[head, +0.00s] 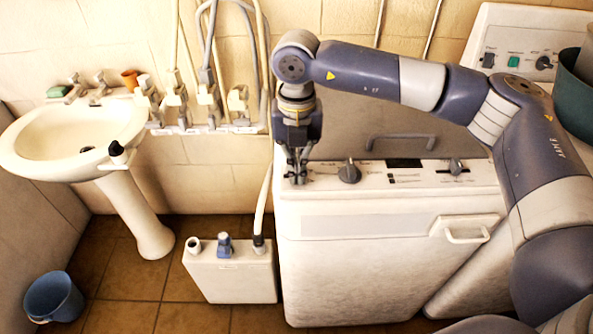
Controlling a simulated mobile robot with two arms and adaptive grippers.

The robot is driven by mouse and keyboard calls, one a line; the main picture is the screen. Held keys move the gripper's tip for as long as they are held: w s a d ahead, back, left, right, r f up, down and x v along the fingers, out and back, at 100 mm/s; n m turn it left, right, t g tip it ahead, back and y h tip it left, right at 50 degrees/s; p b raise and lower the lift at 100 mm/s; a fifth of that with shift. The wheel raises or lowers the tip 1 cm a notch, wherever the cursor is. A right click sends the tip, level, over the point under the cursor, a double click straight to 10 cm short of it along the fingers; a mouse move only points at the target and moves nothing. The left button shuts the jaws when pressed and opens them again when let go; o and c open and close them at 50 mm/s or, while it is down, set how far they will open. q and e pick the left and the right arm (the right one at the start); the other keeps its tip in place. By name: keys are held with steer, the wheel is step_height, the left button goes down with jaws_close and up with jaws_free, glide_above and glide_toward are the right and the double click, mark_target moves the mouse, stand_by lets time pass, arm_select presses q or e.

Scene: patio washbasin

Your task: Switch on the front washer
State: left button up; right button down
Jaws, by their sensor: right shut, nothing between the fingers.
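The front washer (390,255) is a white top-loading machine in the middle right of the head view. Its control panel (415,175) runs along the top front edge, with a dark round knob (349,171), a dark display, small marks and a second knob (457,167). My right gripper (298,178) points down at the left end of this panel, left of the round knob. Its fingers are shut and empty. They hide the panel part beneath them; whether they touch it I cannot tell. My left gripper is not in view.
A second white machine (515,50) with a green button stands at the back right, with a dark green tub (578,92) on it. A washbasin (75,140), a white canister (232,277) and a blue bucket (54,297) are on the left. Hoses hang behind.

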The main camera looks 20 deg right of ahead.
steer(key=shift+f, duration=0.25)
steer(key=shift+s+r, duration=0.1)
steer(key=shift+r+p, duration=0.35)
steer(key=shift+r, duration=0.5)
steer(key=shift+r+p, duration=1.15)
steer(key=shift+r, duration=1.5)
steer(key=shift+f, duration=0.1)
